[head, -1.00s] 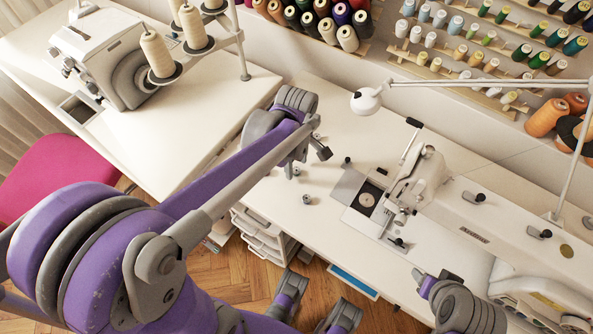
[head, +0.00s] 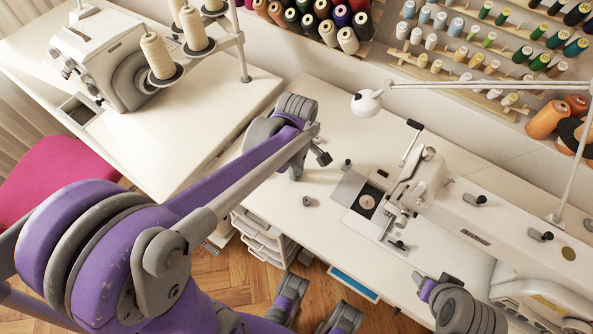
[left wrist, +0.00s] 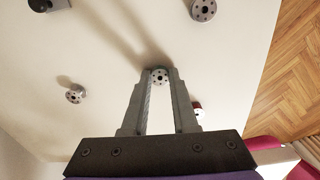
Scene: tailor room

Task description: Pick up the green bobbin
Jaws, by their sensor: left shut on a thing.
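My left gripper (left wrist: 159,82) is shut on a small round bobbin (left wrist: 159,75) with a ring of holes in its face. The bobbin sits between the fingertips and looks grey; no green shows on it. In the head view the left gripper (head: 295,174) is low over the white table, left of the sewing machine, and its bobbin is hard to make out. Another grey bobbin (head: 307,201) lies on the table in front of it. My right gripper (head: 420,277) is at the bottom right, mostly hidden behind its wrist.
In the wrist view, loose bobbins lie at the top (left wrist: 204,10), at the left (left wrist: 75,96) and beside the right finger (left wrist: 197,108). The sewing machine (head: 480,235) stands to the right. A lamp (head: 367,102) hangs above. Thread racks line the wall.

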